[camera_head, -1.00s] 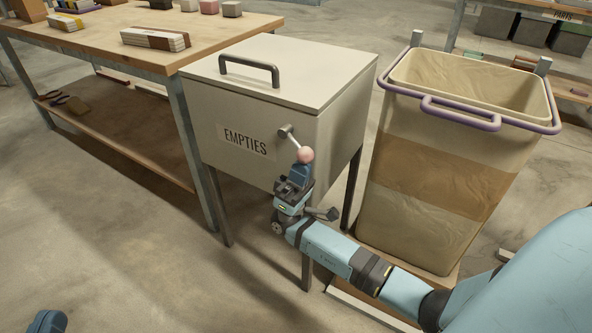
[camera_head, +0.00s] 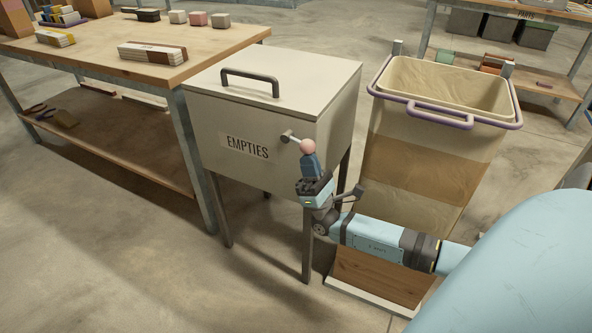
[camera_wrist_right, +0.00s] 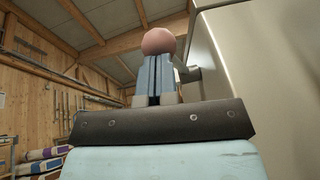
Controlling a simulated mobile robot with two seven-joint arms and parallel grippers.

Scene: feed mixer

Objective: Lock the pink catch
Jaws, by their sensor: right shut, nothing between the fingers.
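The pink catch is a short grey lever with a pink ball knob (camera_head: 307,146) on the front of the box marked EMPTIES (camera_head: 215,125). The lever runs from its pivot to the right and slightly down. My right gripper (camera_head: 308,158) points up from below, its blue fingers shut and empty, with the tips directly under the knob and seemingly touching it. In the right wrist view the knob (camera_wrist_right: 158,41) sits above the closed fingertips (camera_wrist_right: 154,72), not between them. The box lid (camera_head: 275,80) is down. My left gripper is not in view.
A tall bin (camera_head: 435,150) with a purple rim stands close to the right of the box, behind my right arm. A wooden workbench (camera_head: 120,65) stands to the left. The floor in front of the box is open.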

